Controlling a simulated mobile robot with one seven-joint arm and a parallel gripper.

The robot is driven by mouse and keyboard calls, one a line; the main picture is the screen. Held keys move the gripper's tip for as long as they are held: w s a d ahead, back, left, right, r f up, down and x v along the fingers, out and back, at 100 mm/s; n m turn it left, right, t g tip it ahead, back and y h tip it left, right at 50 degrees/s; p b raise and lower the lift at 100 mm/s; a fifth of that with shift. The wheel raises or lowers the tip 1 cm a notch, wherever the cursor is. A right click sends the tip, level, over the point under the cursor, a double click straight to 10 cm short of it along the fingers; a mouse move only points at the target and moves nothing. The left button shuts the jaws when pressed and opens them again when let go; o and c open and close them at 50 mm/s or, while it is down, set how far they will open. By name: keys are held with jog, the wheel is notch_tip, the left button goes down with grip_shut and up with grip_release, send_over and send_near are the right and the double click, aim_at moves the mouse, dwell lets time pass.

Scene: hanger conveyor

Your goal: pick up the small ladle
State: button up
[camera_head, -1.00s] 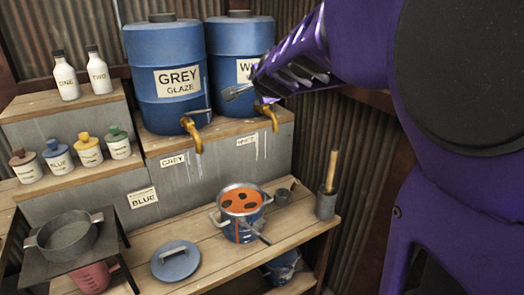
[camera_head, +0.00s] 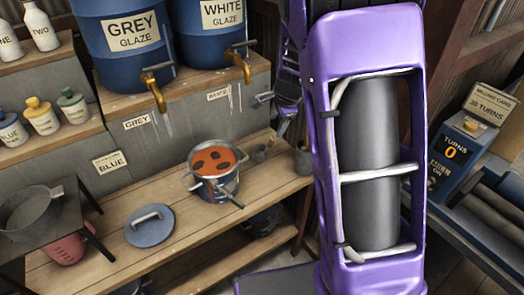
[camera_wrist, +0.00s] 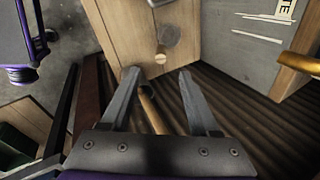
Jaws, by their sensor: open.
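I cannot clearly make out which piece is the small ladle. A grey cylindrical cup (camera_head: 302,160) stands at the bench's right end, partly hidden by my arm. A smaller grey cup (camera_head: 261,152) stands to its left. My gripper (camera_head: 262,98) is open above this end of the bench. In the wrist view, a wooden handle (camera_wrist: 152,110) shows between and beyond the fingers of my gripper (camera_wrist: 157,75); it is not clamped. A small round pale end (camera_wrist: 160,58) and a grey cup (camera_wrist: 170,36) lie beyond the fingertips.
An orange-filled pot (camera_head: 216,170) stands on the wooden bench (camera_head: 185,238), with a blue lid (camera_head: 150,227) to its left. Two blue glaze barrels (camera_head: 125,50) with brass taps stand on the shelf behind. A milling machine (camera_head: 458,150) is at right.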

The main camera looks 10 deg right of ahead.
aim_at(271, 142)
jog(key=b+x, duration=0.1)
jog(key=x, duration=0.8)
jog(key=shift+d, duration=0.15)
jog(key=shift+d+b+x, duration=0.2)
jog(key=shift+b+x, duration=0.45)
jog(key=shift+x, duration=2)
jog(key=shift+w, duration=0.2)
jog(key=shift+c, duration=0.4)
jog(key=shift+r, duration=0.1)
grip_shut()
